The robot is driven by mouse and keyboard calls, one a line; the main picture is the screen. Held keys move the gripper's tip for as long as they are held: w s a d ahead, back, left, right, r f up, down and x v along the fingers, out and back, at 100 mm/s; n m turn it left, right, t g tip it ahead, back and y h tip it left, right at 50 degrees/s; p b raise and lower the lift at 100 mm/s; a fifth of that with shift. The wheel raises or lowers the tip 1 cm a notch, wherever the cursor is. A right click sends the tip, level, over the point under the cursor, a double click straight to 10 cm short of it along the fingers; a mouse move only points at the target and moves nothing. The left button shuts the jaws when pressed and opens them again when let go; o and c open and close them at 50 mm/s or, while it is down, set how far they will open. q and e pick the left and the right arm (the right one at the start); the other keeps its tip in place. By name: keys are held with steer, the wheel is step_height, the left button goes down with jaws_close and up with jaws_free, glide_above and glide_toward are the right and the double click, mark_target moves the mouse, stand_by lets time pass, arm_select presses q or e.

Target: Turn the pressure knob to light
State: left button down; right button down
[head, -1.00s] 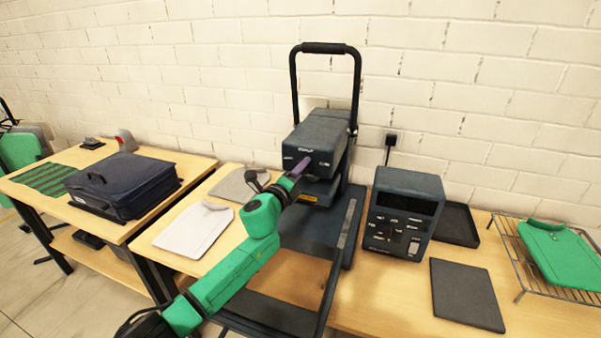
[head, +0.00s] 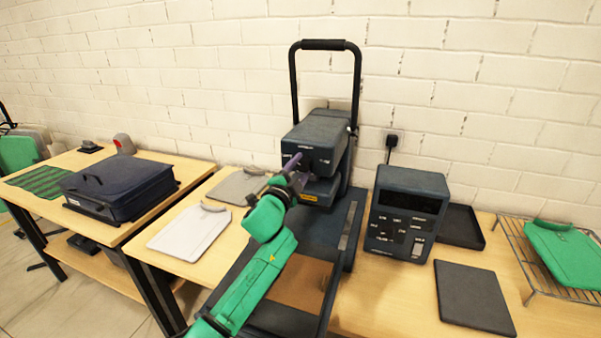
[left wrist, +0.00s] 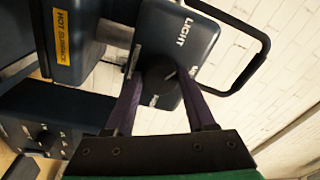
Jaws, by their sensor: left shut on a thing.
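The heat press (head: 318,138) is a dark machine with a tall black loop handle. Its front face also fills the upper middle of the left wrist view (left wrist: 190,45). There the dark round pressure knob (left wrist: 158,84) sits between the purple fingers of my left gripper (left wrist: 160,92), which is shut on it. A "LIGHT" label shows above the knob; other labels beside it are partly hidden by the fingers. A small pale mark shows on the knob's right side. In the head view my left gripper (head: 297,170) covers the knob. My right gripper is not in view.
A yellow hot-surface label (left wrist: 63,38) is close to the fingers. A dark control box (head: 403,212) stands right of the press, with a dark flat pad (head: 475,297) before it. The brick wall is behind.

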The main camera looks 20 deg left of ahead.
arm_select(q)
steer(key=shift+f+n+b, duration=0.25)
steer(key=shift+n+b, duration=0.05)
steer(key=shift+n, duration=0.9)
steer(key=shift+c, duration=1.2)
jaws_free()
steer(key=shift+r, duration=0.1)
steer(key=shift+s, duration=0.1)
steer(key=s+a+f+b, duration=0.1)
steer(key=s+b, duration=0.1)
steer(key=s, duration=1.2)
steer(key=shift+s+a+f, duration=0.15)
steer(key=shift+a+f, duration=0.05)
steer(key=shift+a, duration=0.05)
